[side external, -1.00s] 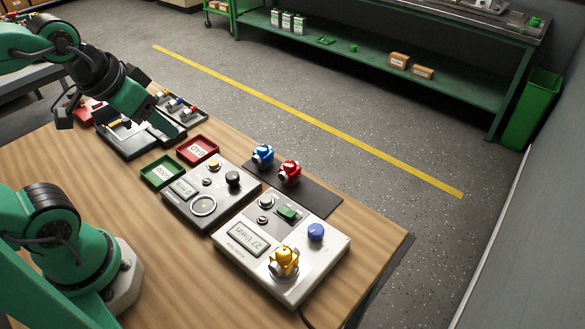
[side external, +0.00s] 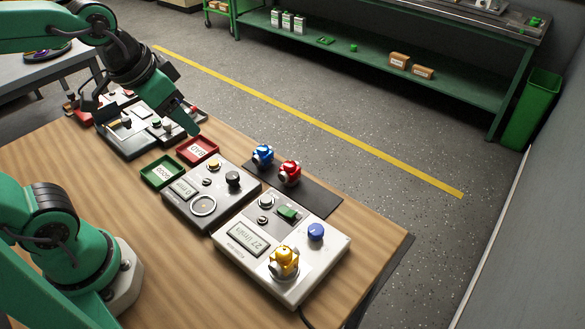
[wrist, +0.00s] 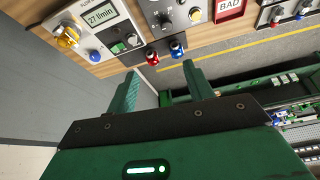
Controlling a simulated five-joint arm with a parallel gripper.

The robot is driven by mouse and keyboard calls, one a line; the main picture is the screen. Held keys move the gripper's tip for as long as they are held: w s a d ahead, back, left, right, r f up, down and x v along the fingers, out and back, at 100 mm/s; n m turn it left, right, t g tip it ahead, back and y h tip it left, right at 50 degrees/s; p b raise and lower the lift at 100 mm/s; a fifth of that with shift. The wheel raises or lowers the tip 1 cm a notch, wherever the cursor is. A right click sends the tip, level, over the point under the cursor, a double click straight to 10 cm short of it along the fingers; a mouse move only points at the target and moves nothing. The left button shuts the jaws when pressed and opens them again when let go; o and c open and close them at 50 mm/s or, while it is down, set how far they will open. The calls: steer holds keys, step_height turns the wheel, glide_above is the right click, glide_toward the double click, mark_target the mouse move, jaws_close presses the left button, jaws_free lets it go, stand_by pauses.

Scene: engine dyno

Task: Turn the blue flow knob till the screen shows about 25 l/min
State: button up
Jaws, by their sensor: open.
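The blue flow knob (side external: 316,231) sits on the right part of the white flow box. The wrist view shows the knob (wrist: 95,56) at the upper left. The screen (wrist: 100,16) on that box reads 27 l/min. A yellow part (side external: 284,262) stands on the same box near the screen. My gripper (side external: 143,112) is open and empty, above the far left part of the bench, well away from the knob. Its two fingers also show in the wrist view (wrist: 160,75), apart with nothing between them.
A grey box (side external: 210,195) with a black knob stands left of the flow box. Blue (side external: 263,155) and red (side external: 289,172) parts stand on a dark mat behind. Red (side external: 197,151) and green (side external: 162,171) trays lie between my gripper and the boxes. Bare wood lies in front.

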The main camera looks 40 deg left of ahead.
steer(key=w+d+f+m+g, duration=0.35)
steer(key=w+d, duration=0.35)
steer(key=d, duration=0.3)
steer(key=m+g, duration=0.1)
steer(key=m, duration=0.3)
glide_toward(316, 229)
steer(key=shift+w+a, duration=0.15)
steer(key=shift+d+f+y, duration=0.3)
steer(key=shift+d+f, duration=0.05)
steer(key=shift+d, duration=0.1)
steer(key=shift+f, duration=0.1)
steer(key=shift+f, duration=3.85)
steer(key=shift+c, duration=0.4)
steer(key=c, duration=0.9)
